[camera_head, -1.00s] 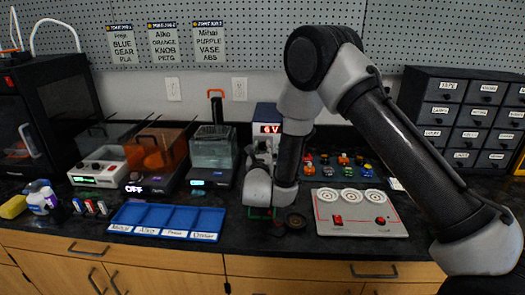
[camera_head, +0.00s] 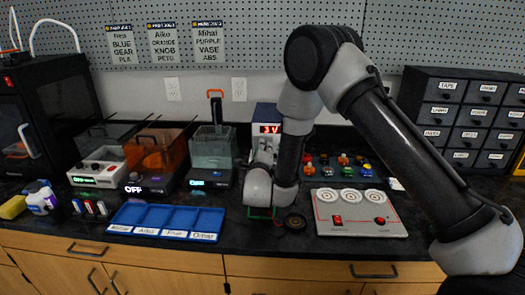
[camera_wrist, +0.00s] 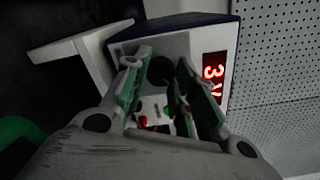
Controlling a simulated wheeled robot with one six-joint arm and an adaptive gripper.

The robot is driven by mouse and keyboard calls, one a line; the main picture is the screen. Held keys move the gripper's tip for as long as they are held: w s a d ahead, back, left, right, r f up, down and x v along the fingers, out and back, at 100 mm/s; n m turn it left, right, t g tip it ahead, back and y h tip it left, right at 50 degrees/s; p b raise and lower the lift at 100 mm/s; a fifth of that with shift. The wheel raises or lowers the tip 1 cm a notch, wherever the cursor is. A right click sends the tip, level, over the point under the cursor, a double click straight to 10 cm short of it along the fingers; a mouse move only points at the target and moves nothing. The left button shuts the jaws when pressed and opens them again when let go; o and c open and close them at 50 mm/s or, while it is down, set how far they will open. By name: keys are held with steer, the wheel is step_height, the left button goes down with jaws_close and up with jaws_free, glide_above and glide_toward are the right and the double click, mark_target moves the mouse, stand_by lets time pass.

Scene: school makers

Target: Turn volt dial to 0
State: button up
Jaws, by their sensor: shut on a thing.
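The power supply (camera_head: 267,112) is a white and blue box at the back centre of the bench. Its red display (camera_head: 269,129) reads 3 V, and the same display in the wrist view (camera_wrist: 213,80) reads 3 V, turned on its side. The dark round volt dial (camera_wrist: 160,71) is on its front face. My gripper (camera_wrist: 163,82) is shut on the dial, with one finger on each side. In the head view, my wrist hides the dial and most of the front face.
A blue sorting tray (camera_head: 168,221) lies front left of my wrist. A grey panel (camera_head: 358,223) with round dials and red switches lies to the right. A clear tank (camera_head: 211,148) stands left of the supply. Small coloured parts (camera_head: 338,160) sit behind the panel.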

steer(key=n, duration=1.1)
steer(key=shift+n, duration=0.3)
stand_by(0.4)
steer(key=o, duration=1)
steer(key=shift+o, duration=0.2)
steer(key=s, duration=1.2)
steer(key=shift+a, duration=0.2)
